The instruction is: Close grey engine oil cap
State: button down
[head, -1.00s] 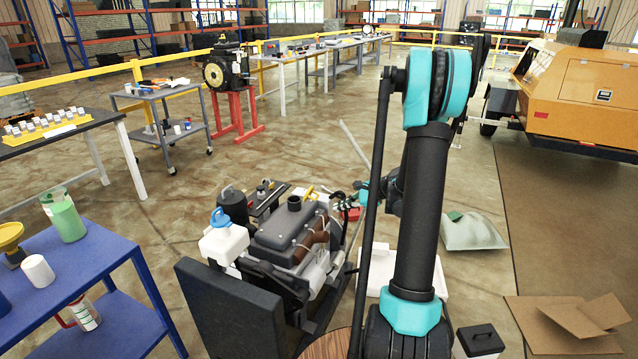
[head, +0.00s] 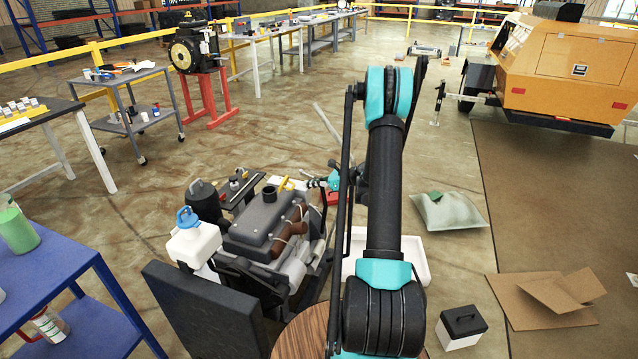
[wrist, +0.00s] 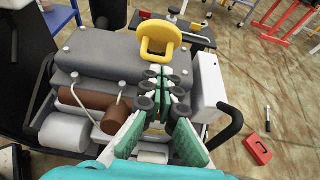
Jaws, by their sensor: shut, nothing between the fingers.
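The engine block (head: 262,225) stands low in front of me, with a dark grey cover. A short dark cylinder (head: 269,193) stands up from the cover; I cannot tell whether it is the grey oil cap or a filler neck. A yellow ring-shaped handle (wrist: 160,38) rises at the engine's edge in the wrist view; it shows small in the head view (head: 285,184). My gripper (wrist: 158,82) is shut and empty, its green and black fingers just below the yellow ring in the wrist view. Whether they touch anything is unclear.
A white jug with a blue cap (head: 187,217) stands beside the engine. Brown pipes (head: 297,222) run along its side. A red box (wrist: 257,150) lies on the floor. A blue table (head: 60,262) is at left.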

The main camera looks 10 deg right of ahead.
aim_at(287, 181)
jog(key=w+a, duration=0.1)
jog(key=a, duration=0.1)
jog(key=w+a, duration=0.1)
jog(key=a, duration=0.1)
jog(key=shift+w+a+r, duration=0.1)
jog(key=shift+w, duration=0.25)
jog(key=shift+w+a+r, duration=0.2)
jog(key=shift+w+a, duration=0.05)
jog(key=shift+a, duration=0.15)
